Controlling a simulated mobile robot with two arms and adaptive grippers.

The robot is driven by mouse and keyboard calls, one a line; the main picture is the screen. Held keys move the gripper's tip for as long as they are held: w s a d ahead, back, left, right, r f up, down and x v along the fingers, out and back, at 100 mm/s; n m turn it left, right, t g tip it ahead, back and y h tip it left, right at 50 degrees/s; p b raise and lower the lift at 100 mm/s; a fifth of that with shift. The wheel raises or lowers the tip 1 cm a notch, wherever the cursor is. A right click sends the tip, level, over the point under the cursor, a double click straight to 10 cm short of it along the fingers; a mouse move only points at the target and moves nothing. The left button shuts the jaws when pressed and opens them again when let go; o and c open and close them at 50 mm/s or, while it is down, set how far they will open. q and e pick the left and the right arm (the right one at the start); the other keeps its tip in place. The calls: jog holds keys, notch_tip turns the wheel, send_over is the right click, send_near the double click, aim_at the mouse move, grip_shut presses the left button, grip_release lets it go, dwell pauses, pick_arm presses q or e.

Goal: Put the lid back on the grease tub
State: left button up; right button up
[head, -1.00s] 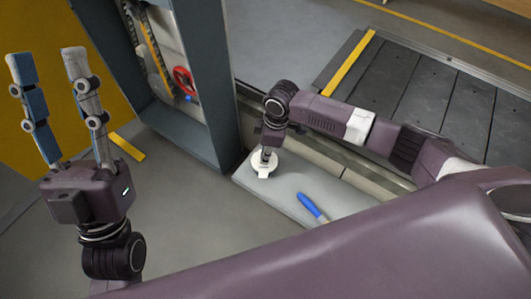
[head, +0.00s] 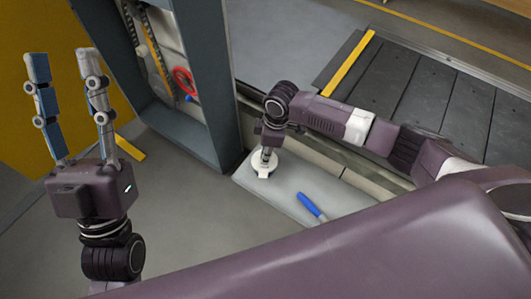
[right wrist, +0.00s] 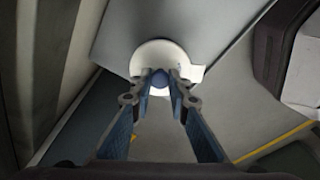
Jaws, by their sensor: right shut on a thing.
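A round white piece (right wrist: 146,56) with a small tab at its right edge and a blue knob (right wrist: 160,79) at its middle shows in the right wrist view. It looks like the lid; I cannot tell whether the tub is under it. My right gripper (right wrist: 160,76) points down at it, its fingertips closed on the blue knob. In the head view the white piece (head: 263,173) is at the left end of a grey ledge, under my right gripper (head: 267,152). My left gripper (head: 60,52) is raised at the left, fingers apart, empty.
A blue marker-like object (head: 310,204) lies on the grey ledge (head: 280,192), right of the white piece. A dark steel post (head: 205,75) stands behind and left of it. The slat conveyor (head: 430,90) runs behind my right arm.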

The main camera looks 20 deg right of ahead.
dwell(0.7)
dwell(0.6)
jog(key=o, duration=1.3)
